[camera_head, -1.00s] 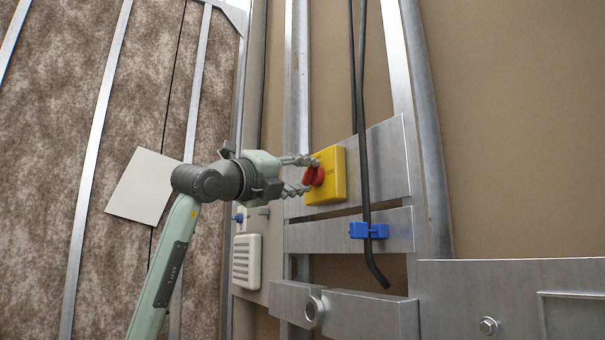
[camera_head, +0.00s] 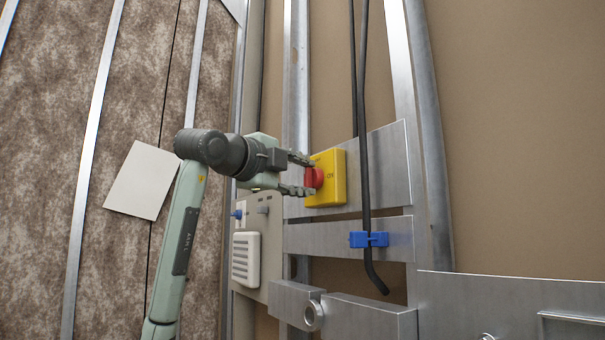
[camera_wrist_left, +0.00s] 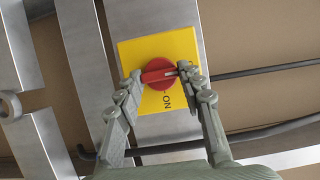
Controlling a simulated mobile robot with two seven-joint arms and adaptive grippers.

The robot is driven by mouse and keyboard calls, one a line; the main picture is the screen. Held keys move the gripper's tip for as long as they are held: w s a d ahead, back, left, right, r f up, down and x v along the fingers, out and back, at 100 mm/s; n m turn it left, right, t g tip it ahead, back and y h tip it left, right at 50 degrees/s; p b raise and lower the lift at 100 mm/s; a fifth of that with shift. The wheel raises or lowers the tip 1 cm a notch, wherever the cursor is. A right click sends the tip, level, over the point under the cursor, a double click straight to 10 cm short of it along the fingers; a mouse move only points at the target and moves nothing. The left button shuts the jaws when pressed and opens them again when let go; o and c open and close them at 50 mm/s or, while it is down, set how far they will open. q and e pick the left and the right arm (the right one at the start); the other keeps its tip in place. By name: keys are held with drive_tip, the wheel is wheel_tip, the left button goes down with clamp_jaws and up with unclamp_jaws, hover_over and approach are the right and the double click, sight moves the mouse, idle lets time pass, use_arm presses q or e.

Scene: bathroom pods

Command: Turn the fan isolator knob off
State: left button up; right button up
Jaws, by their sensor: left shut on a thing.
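The fan isolator is a yellow box (camera_head: 333,180) on a metal plate of the wall frame. Its red knob (camera_head: 314,178) faces my left gripper (camera_head: 303,175), whose fingers reach it from the left. In the left wrist view the red knob (camera_wrist_left: 158,73) sits between the fingertips of the left gripper (camera_wrist_left: 160,77), which is shut on it. The knob's handle bar with its pale line lies across the picture, about level, and the line points right. The word "ON" shows on the yellow plate (camera_wrist_left: 165,110) below the knob. My right gripper is not in view.
A black cable (camera_head: 362,120) hangs just right of the isolator, held by a blue clip (camera_head: 368,239). A white vent grille (camera_head: 245,259) and a blue fitting (camera_head: 238,214) are below the gripper. Metal studs and rails surround the box.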

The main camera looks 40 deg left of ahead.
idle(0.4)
use_arm(q)
drive_tip(key=o, duration=1.2)
drive_tip(key=shift+c, duration=0.2)
drive_tip(key=s, duration=1.2)
